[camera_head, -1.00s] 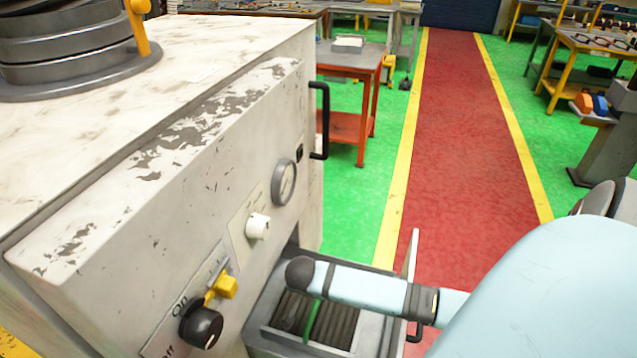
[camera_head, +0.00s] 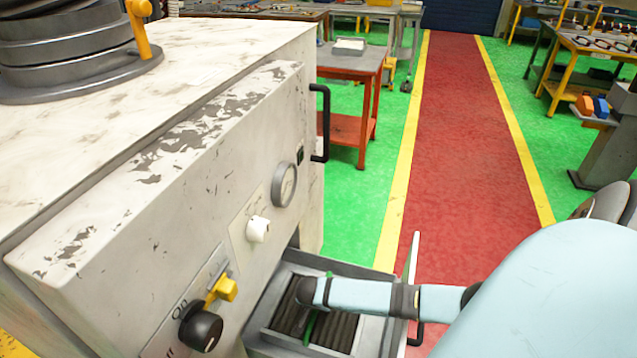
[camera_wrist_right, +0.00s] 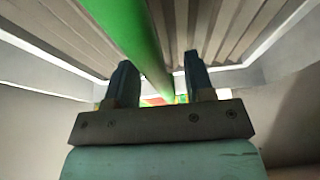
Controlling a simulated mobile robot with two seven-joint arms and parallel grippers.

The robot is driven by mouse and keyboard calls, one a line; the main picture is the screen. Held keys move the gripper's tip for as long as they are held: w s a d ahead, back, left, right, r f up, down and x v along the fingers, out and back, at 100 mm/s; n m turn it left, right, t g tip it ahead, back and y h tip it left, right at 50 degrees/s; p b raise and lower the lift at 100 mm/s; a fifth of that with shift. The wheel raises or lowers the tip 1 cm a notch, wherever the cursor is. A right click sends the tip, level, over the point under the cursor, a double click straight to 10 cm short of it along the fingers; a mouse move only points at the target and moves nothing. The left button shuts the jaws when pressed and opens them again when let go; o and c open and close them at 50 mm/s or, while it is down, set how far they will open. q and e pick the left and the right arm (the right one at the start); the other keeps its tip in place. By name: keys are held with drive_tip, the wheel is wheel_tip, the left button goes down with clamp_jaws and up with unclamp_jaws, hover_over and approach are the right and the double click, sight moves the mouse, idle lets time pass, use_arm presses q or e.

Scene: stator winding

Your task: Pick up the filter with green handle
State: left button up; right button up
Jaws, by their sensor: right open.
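The filter (camera_head: 342,328) is a dark ribbed block lying in the pulled-out drawer of the machine. Its green handle (camera_head: 311,326) is a thin bar across the ribs, partly hidden by my right arm in the head view. In the right wrist view the green handle (camera_wrist_right: 112,35) runs diagonally close to the fingers, above the grey ribs (camera_wrist_right: 220,30). My right gripper (camera_wrist_right: 158,70) is open, with the handle crossing the space between its fingers in the picture; contact cannot be told. In the head view my wrist hides this gripper. My left gripper is not in view.
The drawer (camera_head: 262,336) has raised metal walls and an upright front panel (camera_head: 412,265) close to my right forearm. The machine's front (camera_head: 190,190) carries a black knob (camera_head: 201,328), a white knob (camera_head: 257,229) and a gauge (camera_head: 284,184). The red walkway (camera_head: 465,150) is clear.

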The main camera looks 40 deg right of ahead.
clamp_jaws()
idle(1.4)
